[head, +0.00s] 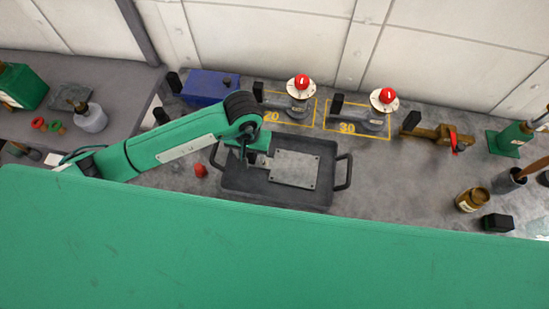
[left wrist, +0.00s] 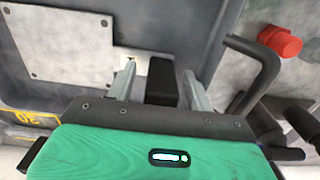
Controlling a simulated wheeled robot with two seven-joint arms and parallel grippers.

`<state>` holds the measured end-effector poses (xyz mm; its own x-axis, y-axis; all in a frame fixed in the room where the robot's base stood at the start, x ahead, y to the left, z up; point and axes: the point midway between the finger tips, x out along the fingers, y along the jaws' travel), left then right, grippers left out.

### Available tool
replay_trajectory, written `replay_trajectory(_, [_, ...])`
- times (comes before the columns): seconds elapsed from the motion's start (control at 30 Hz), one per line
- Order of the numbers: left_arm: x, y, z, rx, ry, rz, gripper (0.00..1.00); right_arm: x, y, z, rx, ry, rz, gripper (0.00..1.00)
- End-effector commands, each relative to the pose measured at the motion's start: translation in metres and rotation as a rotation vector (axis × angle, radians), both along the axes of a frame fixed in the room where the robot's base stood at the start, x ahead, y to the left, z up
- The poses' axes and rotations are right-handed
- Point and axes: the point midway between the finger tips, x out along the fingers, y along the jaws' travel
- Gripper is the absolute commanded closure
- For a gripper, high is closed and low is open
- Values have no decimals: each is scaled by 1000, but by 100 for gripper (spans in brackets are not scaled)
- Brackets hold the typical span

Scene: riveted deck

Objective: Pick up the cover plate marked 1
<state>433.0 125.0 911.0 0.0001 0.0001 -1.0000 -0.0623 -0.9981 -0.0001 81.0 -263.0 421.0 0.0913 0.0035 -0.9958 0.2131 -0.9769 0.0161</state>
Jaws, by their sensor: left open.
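A grey metal plate (head: 293,168) with screws near its corners lies in a dark two-handled tray (head: 255,190). In the left wrist view the plate (left wrist: 70,35) is at the upper left. A black block (left wrist: 162,82) with a small cream tag (left wrist: 130,62) sits at the plate's edge; I cannot read any number on it. My left gripper (head: 250,156) is low over the tray's left part. In the left wrist view its two fingers (left wrist: 160,92) are apart, one on each side of the black block. My right gripper is not in view.
A red piece (head: 201,170) lies left of the tray. Behind the tray are a blue box (head: 209,86) and red-knobbed fixtures (head: 297,100), (head: 375,117) in yellow outlines marked 20 and 30. A brass fitting (head: 440,135) and a jar (head: 470,200) stand to the right.

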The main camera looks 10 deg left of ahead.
Motion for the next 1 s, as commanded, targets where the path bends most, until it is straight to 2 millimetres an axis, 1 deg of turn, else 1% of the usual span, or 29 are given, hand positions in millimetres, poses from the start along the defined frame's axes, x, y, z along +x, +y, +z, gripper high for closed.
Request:
replay_trajectory(0.1, [0,0,-3,0,0,1,47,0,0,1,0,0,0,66])
replay_trajectory(0.27, [0,0,-4,0,-1,1,47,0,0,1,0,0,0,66])
replay_trajectory(0.3, [0,0,-4,0,-1,1,51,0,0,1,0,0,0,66])
replay_trajectory(0.37, [0,0,-3,0,-1,1,63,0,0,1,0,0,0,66])
replay_trajectory(0.4, [0,0,-3,0,-1,1,71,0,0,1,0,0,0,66])
replay_trajectory(0.53, [0,0,-3,0,-1,1,96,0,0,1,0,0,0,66])
replay_trajectory(0.57, [0,0,-3,0,-1,1,100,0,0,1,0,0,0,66])
replay_trajectory(0.87, [1,0,-1,-1,-2,0,100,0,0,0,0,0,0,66])
replay_trajectory(1.0, [1,0,7,-1,-3,-1,100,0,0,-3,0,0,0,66])
